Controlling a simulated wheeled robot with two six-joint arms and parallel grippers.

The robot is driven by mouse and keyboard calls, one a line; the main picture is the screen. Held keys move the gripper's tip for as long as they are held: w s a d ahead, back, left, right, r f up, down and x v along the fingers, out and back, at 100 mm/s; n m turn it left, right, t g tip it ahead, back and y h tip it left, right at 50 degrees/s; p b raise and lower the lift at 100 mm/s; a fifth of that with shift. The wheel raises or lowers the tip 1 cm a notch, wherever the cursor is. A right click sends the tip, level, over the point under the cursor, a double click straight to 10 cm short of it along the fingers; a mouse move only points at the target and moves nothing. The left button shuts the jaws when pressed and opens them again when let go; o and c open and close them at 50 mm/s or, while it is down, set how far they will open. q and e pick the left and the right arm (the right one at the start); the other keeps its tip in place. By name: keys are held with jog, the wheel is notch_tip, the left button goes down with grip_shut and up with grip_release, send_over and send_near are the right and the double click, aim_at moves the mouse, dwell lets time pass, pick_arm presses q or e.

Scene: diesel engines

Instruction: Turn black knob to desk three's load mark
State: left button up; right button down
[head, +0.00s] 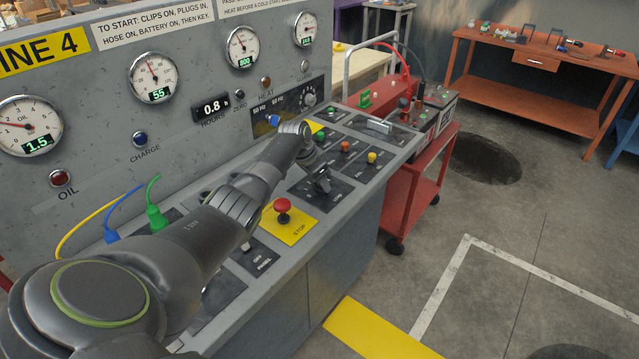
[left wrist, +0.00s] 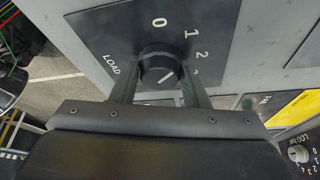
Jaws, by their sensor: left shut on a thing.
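The black knob (left wrist: 158,68) is in the middle of the left wrist view, on a dark plate (left wrist: 115,35) lettered LOAD with 0, 1, 2 and 3 around it. A short pale line shows on the knob's face; which number it marks is hard to tell. My left gripper (left wrist: 159,78) has one finger on each side of the knob and is shut on it. In the head view the left gripper (head: 319,178) reaches down to this plate (head: 338,192) on the sloped desk, partly hiding the knob. My right gripper is not in view.
A red stop button (head: 283,206) on a yellow plate stands close beside the knob's plate. Switches and coloured buttons cover the desk. Green and blue plugs (head: 156,217) with cables are at left. A red cart (head: 412,182) stands beyond the desk's right end; the floor at right is mostly clear.

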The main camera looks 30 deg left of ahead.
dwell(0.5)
pick_arm(q)
jog(key=o, duration=1)
jog(key=shift+c, duration=0.2)
jog(key=shift+r, duration=0.1)
jog(key=shift+s+a+r, duration=0.1)
jog(key=shift+r, duration=0.35)
jog(key=b+v, duration=0.2)
jog(key=v, duration=1.4)
jog(key=shift+r, duration=0.15)
jog(key=shift+s, duration=0.1)
